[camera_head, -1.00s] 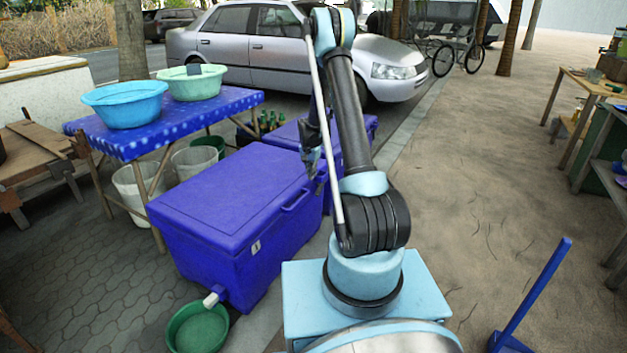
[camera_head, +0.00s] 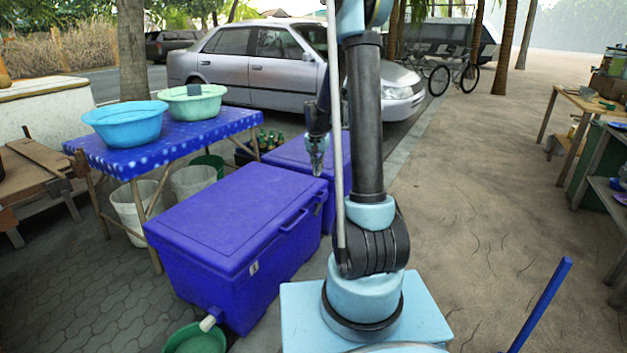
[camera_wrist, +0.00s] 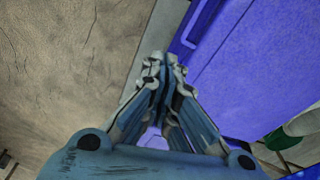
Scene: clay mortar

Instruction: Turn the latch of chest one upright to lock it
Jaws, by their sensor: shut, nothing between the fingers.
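Two blue lidded chests stand on the pavement: a near chest (camera_head: 215,225) and a far chest (camera_head: 283,152) partly hidden behind my arm. I cannot tell which is chest one. A small pale fitting (camera_head: 254,267) sits on the near chest's side below the lid; its shape is too small to read as a latch or its angle. My gripper (camera_head: 317,172) hangs pointing down, in front of the far chest in the picture, above the near chest's far right corner. In the wrist view, my gripper (camera_wrist: 162,60) is shut and empty, with blue chest surface (camera_wrist: 235,70) beyond it.
A table with a blue cloth (camera_head: 170,137) holds two basins at the left. A green basin (camera_head: 192,340) lies below the near chest's spout. Open sandy ground (camera_head: 480,190) lies right of my arm. A silver car (camera_head: 270,60) stands behind.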

